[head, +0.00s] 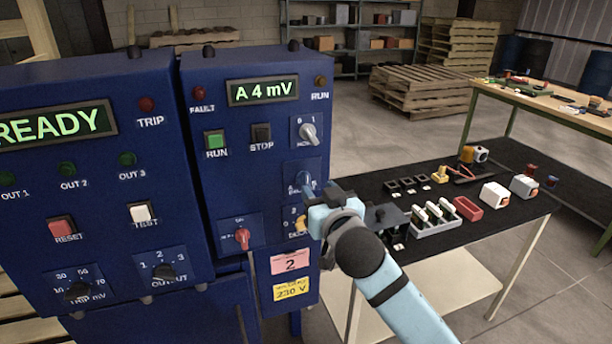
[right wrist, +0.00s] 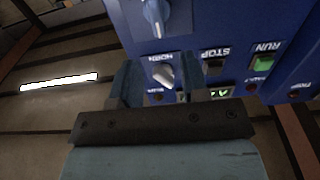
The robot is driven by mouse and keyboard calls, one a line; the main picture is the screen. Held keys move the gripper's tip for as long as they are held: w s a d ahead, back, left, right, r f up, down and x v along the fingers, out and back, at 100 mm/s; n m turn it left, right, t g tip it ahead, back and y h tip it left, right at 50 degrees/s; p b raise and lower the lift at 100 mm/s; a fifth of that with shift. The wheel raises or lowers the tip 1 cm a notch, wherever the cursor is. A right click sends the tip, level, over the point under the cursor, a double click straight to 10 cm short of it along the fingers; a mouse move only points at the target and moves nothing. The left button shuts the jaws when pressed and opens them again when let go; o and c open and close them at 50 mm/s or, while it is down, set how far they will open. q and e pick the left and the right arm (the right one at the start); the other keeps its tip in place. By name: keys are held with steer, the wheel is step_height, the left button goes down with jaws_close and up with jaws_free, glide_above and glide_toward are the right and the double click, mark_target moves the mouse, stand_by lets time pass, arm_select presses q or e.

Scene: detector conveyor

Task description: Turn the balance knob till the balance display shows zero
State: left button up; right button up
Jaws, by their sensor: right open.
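The balance display (head: 262,91) on the right blue cabinet reads "A 4 mV". A sliver of it also shows in the right wrist view (right wrist: 221,93). The light blue balance knob (head: 306,181) is on the panel's right side, its label mostly hidden by my gripper. It also shows at the top of the upside-down right wrist view (right wrist: 154,17), beyond the fingertips. My right gripper (head: 320,194) is open and empty in front of the panel, close below the knob; contact cannot be told. In the right wrist view the fingers (right wrist: 162,82) frame a white knob behind them. My left gripper is out of view.
A white knob (head: 309,133) sits above the balance knob, a red knob (head: 242,238) lower left, and a yellow knob (head: 300,224) just below, beside my gripper. Green RUN (head: 214,141) and black STOP (head: 261,134) buttons are higher. A black-topped table (head: 400,182) stands to the right.

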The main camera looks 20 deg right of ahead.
mark_target(308, 177)
steer(key=w, duration=0.7)
steer(key=shift+w+a, duration=0.1)
steer(key=c, duration=0.6)
